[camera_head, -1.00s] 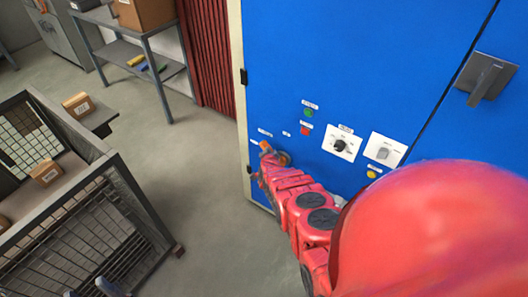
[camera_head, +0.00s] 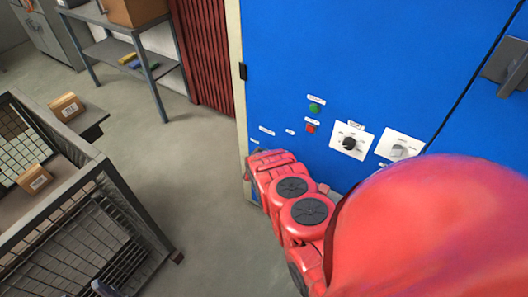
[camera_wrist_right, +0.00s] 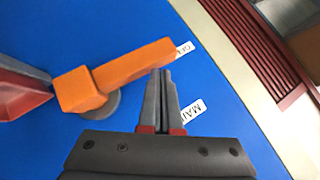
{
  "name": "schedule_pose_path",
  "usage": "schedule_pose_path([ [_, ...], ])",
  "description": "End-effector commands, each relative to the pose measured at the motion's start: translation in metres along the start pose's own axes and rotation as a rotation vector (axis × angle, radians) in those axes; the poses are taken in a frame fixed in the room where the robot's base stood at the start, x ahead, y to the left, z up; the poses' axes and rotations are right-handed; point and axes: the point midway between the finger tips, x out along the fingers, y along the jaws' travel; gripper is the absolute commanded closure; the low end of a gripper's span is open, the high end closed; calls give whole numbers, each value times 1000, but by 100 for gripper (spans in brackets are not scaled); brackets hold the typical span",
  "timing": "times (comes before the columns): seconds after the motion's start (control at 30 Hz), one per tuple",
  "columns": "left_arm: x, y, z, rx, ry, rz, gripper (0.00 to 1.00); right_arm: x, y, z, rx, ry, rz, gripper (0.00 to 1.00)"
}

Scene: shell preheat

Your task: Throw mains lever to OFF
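The orange lever (camera_wrist_right: 135,65) shows in the right wrist view, on a grey round pivot on the blue cabinet door (camera_wrist_right: 215,140). Its arm points to the upper right, its tip beside a small white label (camera_wrist_right: 184,48) that it partly covers. My right gripper (camera_wrist_right: 164,74) has its two slim grey fingers together, just below the lever's arm near the tip. Nothing shows between them; I cannot tell whether they touch the lever. A white label starting "MAI" (camera_wrist_right: 192,112) is partly hidden by the fingers. In the head view my red right arm hides the lever and gripper.
The cabinet front (camera_head: 330,50) carries a green button (camera_head: 314,108), a red button (camera_head: 310,128), a black knob (camera_head: 350,143) and a grey handle (camera_head: 510,65). A mesh cart (camera_head: 95,185) with boxes stands left. Clear floor lies between it and the cabinet.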

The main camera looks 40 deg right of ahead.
Motion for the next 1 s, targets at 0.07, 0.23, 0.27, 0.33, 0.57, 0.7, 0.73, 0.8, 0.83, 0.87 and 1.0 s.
schedule_pose_path([
  [0.07, -7, 0, 1, 0, 0, 0, 50, 4, 2, 4, 0, 0, 0, 100],
  [0.23, -11, 1, 2, 0, 0, 0, 50, 6, 4, 6, 0, -1, 0, 100],
  [0.27, -11, 1, 2, 0, 0, 0, 50, 6, 4, 6, 0, -1, 0, 100],
  [0.33, -12, 1, 2, 0, 0, 0, 50, 7, 4, 7, 0, -1, 0, 100],
  [0.57, -13, 1, 2, 0, 0, 0, 50, 7, 3, 8, -1, -2, 0, 100],
  [0.7, -13, 1, 2, 0, 0, 0, 50, 7, 3, 8, -2, -3, -1, 100],
  [0.73, -13, 1, 2, 0, 0, 0, 50, 7, 3, 9, -2, -3, -1, 100],
  [0.8, -13, 1, 2, 0, 0, 0, 50, 7, 3, 9, -2, -4, -1, 100],
  [0.83, -13, 1, 2, 0, 0, 0, 50, 7, 3, 9, -2, -4, 0, 100],
  [0.87, -13, 1, 2, 0, 0, 0, 50, 7, 3, 9, -2, -4, -1, 100],
  [1.0, -10, 0, 2, 0, 0, 0, 50, 6, -3, 3, -2, -3, -2, 100],
])
